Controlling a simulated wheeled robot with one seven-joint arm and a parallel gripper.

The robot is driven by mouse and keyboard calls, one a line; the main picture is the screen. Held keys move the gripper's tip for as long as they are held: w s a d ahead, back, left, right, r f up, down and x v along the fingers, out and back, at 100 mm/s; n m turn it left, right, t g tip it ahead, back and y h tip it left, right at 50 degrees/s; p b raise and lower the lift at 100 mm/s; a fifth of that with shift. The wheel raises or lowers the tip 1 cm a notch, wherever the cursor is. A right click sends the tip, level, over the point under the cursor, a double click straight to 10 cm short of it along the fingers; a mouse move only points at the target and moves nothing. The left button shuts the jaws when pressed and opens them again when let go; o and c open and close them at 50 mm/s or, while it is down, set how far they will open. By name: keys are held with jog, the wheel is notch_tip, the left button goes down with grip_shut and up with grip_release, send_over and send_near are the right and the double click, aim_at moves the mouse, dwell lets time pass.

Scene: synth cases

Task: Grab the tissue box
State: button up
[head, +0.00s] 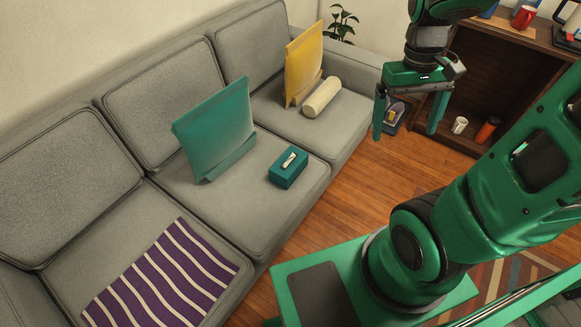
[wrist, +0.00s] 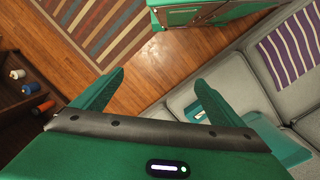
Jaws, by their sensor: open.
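The tissue box (head: 286,176) is a small teal box with a pale opening or tissue on top. It sits on the middle seat of the grey sofa, near the front edge, in front of a teal cushion (head: 216,129). My gripper (head: 405,134) is open and empty, raised over the floor to the right of the sofa, well apart from the box.
A yellow cushion (head: 303,62) and a cream bolster (head: 322,97) are on the far seat. A purple striped blanket (head: 160,275) lies on the near seat.

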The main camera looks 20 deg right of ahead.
jog(key=w+a+f+n+g+h, duration=0.1)
jog(key=w+a+f+n+h, duration=0.15)
jog(key=w+f+n, duration=0.45)
jog(key=n+t+h, duration=0.8)
jog(key=n+t, duration=0.2)
jog(key=n, duration=1.1)
send_near(286, 164)
jog(key=d, duration=0.1)
jog(key=shift+t+y, duration=0.25)
jog(key=shift+t, duration=0.05)
jog(key=x, duration=0.6)
jog(key=shift+f, duration=0.4)
jog(key=shift+x, duration=2.7)
jog(key=shift+r, duration=0.2)
jog(key=shift+c, duration=0.7)
jog(key=c, duration=1)
